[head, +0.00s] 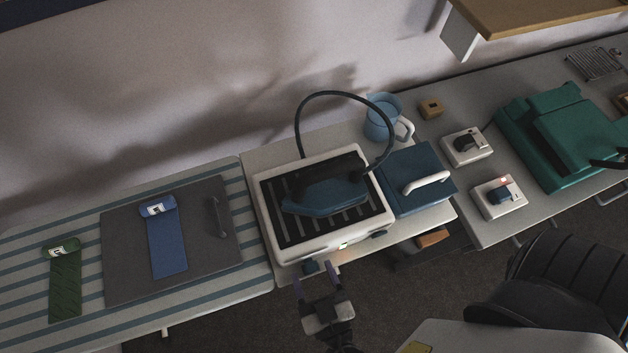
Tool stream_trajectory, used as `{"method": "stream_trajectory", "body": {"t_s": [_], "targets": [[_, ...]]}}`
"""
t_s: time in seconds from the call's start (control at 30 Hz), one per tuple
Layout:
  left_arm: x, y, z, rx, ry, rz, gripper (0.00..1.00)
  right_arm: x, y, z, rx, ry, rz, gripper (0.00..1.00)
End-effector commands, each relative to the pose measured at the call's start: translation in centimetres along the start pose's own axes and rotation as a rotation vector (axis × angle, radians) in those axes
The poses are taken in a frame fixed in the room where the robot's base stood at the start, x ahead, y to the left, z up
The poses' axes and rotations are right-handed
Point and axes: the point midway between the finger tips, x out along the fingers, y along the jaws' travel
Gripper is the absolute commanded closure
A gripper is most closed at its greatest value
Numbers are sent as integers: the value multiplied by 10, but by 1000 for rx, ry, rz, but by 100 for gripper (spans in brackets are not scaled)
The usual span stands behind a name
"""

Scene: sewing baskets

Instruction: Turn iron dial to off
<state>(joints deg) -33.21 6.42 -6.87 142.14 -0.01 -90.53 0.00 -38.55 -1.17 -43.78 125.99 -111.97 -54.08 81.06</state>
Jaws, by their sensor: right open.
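The blue iron (325,194) lies on the dark ribbed top of a white iron station (341,243), its dark cord looping up behind it. My left gripper is out of view.
A blue box (416,164) with a white handle and a blue jug (379,120) stand right of the station. Two switch boxes (466,148) (500,205) and a green machine (566,135) are farther right. A striped ironing board (87,231) is left. A dark chair (560,280) stands front right.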

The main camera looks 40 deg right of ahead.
Motion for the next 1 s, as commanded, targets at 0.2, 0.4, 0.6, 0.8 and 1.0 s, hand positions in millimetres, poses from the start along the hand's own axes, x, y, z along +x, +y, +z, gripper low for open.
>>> {"method": "stream_trajectory", "body": {"t_s": [0.2,0.4,0.6,0.8,1.0], "targets": [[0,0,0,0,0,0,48,0,0,0,0,0,0,39],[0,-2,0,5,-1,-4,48,0,0,0,0,0,0,54],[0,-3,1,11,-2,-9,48,0,0,0,0,0,0,74],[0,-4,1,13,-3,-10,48,0,0,0,0,0,0,88],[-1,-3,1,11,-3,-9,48,0,0,0,-28,1,0,88]]}}
